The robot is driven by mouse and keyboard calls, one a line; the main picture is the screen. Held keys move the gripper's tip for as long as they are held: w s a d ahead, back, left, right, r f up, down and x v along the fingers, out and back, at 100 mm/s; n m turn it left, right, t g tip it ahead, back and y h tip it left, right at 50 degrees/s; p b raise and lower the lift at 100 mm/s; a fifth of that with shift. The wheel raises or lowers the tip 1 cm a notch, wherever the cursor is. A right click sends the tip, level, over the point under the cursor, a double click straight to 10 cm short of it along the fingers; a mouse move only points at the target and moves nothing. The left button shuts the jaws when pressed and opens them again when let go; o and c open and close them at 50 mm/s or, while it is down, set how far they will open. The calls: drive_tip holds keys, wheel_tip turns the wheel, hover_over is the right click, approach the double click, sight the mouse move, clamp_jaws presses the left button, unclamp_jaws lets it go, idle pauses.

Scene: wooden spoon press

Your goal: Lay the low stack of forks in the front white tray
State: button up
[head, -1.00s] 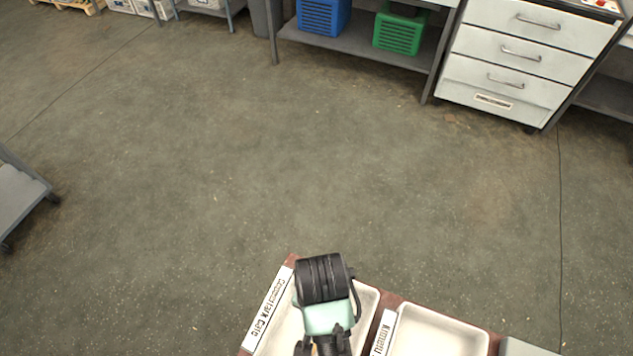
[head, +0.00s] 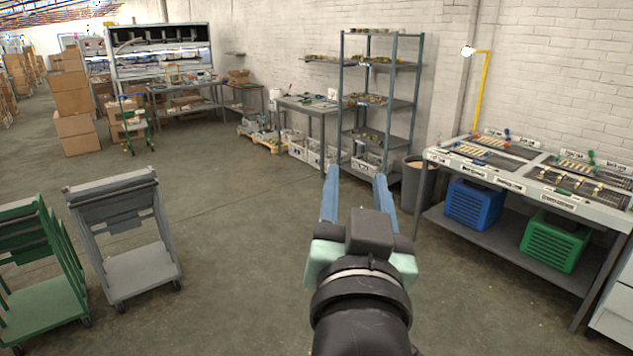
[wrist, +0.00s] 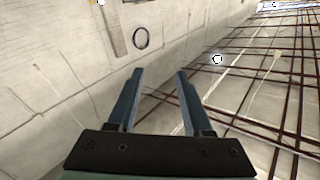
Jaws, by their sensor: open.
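My gripper (head: 356,175) is raised in front of the head camera, its two blue fingers apart and nothing between them. It also shows open and empty in the wrist view (wrist: 160,74), facing upper wall and roof. Small pale wooden pieces (head: 487,156) lie on dark racks on the bench at the right; they are too small to tell whether they are forks. No low stack of forks can be made out. The front white tray is in neither view now.
The bench (head: 478,180) at the right carries the racks, with a blue crate (head: 474,205) and a green crate (head: 555,240) below. A grey shelf unit (head: 378,103) stands behind. A grey cart (head: 125,240) and green cart (head: 40,265) stand left. The middle floor is clear.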

drive_tip(key=s+a+r+n+t+y, duration=0.1)
drive_tip(key=s+a+r+t, duration=0.1)
drive_tip(key=s+r, duration=0.3)
drive_tip(key=s+a+r+n+t, duration=0.2)
drive_tip(key=s+r+t, duration=0.3)
drive_tip(key=r, duration=0.9)
drive_tip(key=shift+s+a+t+y, duration=0.15)
drive_tip(key=shift+s+t+y, duration=0.2)
drive_tip(key=shift+s, duration=0.35)
